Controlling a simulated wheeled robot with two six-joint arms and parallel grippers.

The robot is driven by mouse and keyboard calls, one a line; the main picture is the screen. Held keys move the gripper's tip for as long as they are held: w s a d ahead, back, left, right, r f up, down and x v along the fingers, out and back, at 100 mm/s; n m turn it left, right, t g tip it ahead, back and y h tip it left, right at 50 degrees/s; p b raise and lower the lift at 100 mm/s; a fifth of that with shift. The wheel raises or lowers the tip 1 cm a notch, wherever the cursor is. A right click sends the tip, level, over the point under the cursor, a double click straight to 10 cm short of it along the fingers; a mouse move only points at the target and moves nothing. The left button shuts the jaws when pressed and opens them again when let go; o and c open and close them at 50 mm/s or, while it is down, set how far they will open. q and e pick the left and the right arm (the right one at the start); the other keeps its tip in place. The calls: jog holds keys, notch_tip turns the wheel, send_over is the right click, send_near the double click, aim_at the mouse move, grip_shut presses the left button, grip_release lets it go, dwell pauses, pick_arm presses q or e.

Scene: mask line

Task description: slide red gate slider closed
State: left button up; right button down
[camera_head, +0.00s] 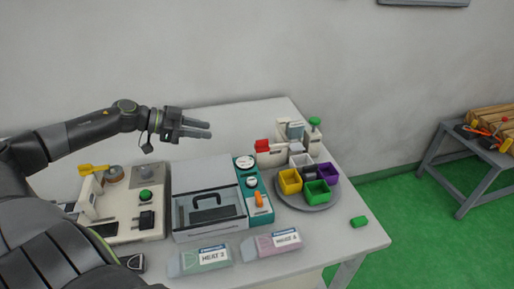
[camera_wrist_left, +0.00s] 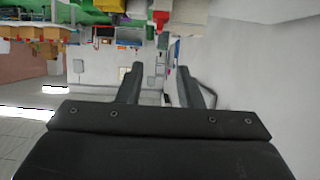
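The red gate slider (camera_head: 262,146) is a small red block on a white unit (camera_head: 270,157) at the back of the table, behind the round tray. A red piece (camera_wrist_left: 160,18), likely the same slider, shows at the top of the left wrist view. My left gripper (camera_head: 210,130) is raised above the back of the table, to the left of the red slider and apart from it. Its fingers point right. The left wrist view shows the two fingers (camera_wrist_left: 160,82) spread with nothing between them. Whether the gate is open or closed is too small to tell.
A grey lidded box (camera_head: 205,172) stands below my left gripper. A teal panel (camera_head: 255,203) is beside it. A round tray (camera_head: 318,207) holds several coloured bins. A green-topped white device (camera_head: 313,136) stands behind.

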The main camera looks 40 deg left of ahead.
aim_at(258, 141)
pick_arm(q)
jog(key=x, duration=1.7)
jog(key=shift+w+d+f, duration=0.1)
jog(key=shift+d+f, duration=0.1)
jog(key=shift+f, duration=0.1)
grip_shut()
jog(key=shift+p, duration=0.3)
